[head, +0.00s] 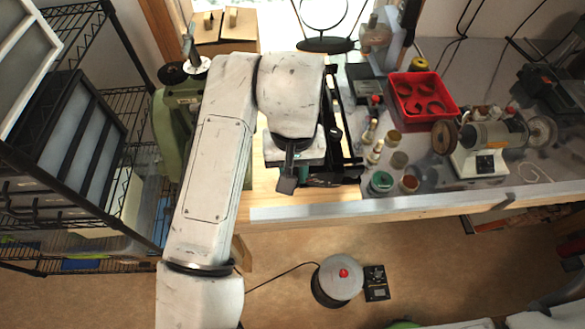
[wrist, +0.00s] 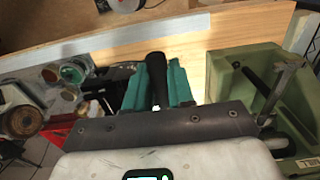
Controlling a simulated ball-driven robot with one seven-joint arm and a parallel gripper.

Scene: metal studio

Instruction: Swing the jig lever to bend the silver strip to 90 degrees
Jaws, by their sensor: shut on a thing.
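In the wrist view, my gripper (wrist: 160,94) has its teal fingers closed on either side of a black handle (wrist: 155,65), which looks like the jig lever's grip. The handle's rounded end stands out beyond the fingers. In the head view, my gripper (head: 288,168) points down over the wooden bench, near its front edge. The wrist and gripper body cover most of the jig there. I cannot make out the silver strip in either view, so its bend angle does not show.
A green machine (wrist: 238,100) stands beside my gripper in the wrist view. In the head view, a red bin (head: 445,112), small jars (head: 381,182) and a bench grinder (head: 490,135) occupy the bench to the right. Wire shelving (head: 125,155) stands left of my arm.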

